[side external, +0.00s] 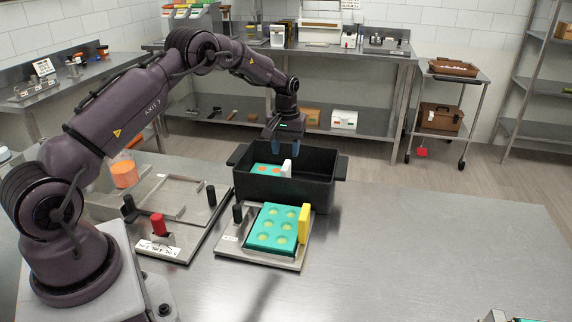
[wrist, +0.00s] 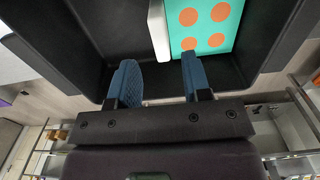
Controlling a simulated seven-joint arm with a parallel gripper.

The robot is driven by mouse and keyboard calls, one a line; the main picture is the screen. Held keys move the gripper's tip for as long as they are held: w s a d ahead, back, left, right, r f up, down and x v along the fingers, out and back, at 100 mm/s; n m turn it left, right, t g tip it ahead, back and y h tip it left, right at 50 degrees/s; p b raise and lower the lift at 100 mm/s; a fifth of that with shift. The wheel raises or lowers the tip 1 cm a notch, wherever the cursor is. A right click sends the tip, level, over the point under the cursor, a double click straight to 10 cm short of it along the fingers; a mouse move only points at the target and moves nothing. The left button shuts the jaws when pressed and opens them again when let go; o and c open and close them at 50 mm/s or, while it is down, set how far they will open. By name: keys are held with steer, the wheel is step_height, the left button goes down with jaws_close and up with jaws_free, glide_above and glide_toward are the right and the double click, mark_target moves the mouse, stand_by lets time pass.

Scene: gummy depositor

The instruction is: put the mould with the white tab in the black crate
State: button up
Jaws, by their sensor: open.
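The mould with the white tab is a teal block with orange round cavities (side external: 266,169). It lies inside the black crate (side external: 318,190), and its white tab (side external: 286,168) stands up on its right side. In the wrist view the teal mould (wrist: 212,28) and its white tab (wrist: 158,32) show on the crate floor. My gripper (side external: 285,149) is over the crate, pointing down. The lower part of the mould is hidden by the crate's front wall.
A second teal mould (side external: 275,228) with yellow-green cavities and a yellow tab (side external: 304,223) sits on a metal plate in front of the crate. A metal fixture with a red knob (side external: 158,224) stands at left. The table's right side is mostly clear.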

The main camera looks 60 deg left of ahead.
step_height(320, 180, up, 4)
steer(key=shift+f, duration=0.2)
steer(key=s+d+r+m+t, duration=0.15)
steer(key=s+d+r, duration=0.35)
steer(key=r, duration=0.5)
steer(key=s+d+r+m+t, duration=0.15)
steer(key=s+d+r, duration=0.25)
steer(key=d+r, duration=0.4)
steer(key=s+d+r+m+t, duration=0.1)
steer(key=s+d+m, duration=0.2)
steer(key=s, duration=0.7)
steer(key=s+d+r+m+t, duration=0.1)
steer(key=s+d+m, duration=0.2)
steer(key=s+d, duration=0.3)
steer(key=s, duration=0.5)
steer(key=shift+d+t, duration=0.15)
steer(key=shift+t, duration=0.15)
